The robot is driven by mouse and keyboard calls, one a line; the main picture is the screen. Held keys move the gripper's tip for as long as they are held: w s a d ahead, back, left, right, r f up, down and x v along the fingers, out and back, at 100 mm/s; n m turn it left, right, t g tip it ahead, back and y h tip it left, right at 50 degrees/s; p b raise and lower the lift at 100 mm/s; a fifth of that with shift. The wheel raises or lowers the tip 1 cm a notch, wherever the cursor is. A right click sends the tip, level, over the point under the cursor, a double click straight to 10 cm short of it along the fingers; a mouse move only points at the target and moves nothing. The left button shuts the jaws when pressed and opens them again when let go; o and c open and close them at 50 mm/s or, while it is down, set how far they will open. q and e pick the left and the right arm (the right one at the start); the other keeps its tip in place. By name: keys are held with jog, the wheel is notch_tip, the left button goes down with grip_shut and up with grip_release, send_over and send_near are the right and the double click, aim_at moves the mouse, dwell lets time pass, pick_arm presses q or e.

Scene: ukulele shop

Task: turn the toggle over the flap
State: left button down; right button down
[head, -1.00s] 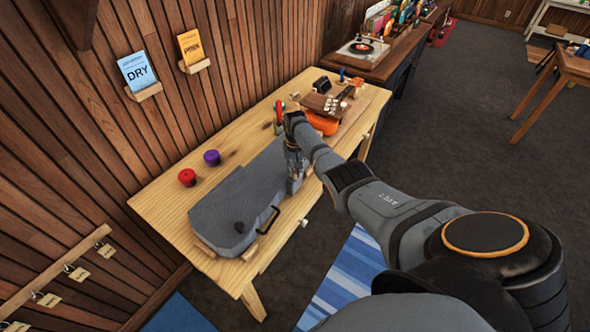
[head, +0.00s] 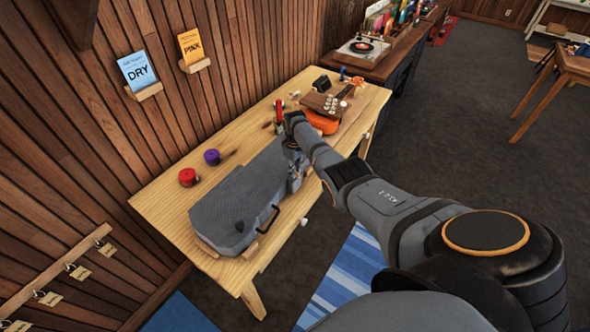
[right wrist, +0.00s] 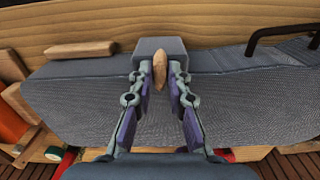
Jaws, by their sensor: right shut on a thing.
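The grey ukulele case (head: 235,208) lies on the wooden bench, and its side also fills much of the right wrist view (right wrist: 80,95). A grey flap (right wrist: 160,45) sits at the case's edge. The small wooden toggle (right wrist: 160,69) is at the flap, lengthwise between the fingers of my right gripper (right wrist: 160,78). The right gripper is shut on the toggle. In the head view my right gripper (head: 294,180) is at the case's far end, and the arm hides the toggle and flap there. My left gripper is not in view.
A red roll (head: 187,177) and a purple roll (head: 212,157) stand on the bench (head: 160,198) behind the case. An orange ukulele (head: 321,123) lies beyond my gripper. A black handle (head: 268,219) sticks out from the case's front side.

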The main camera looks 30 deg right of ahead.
jog(key=shift+n, duration=0.4)
jog(key=c, duration=1.3)
grip_release()
notch_tip(320, 180, up, 12)
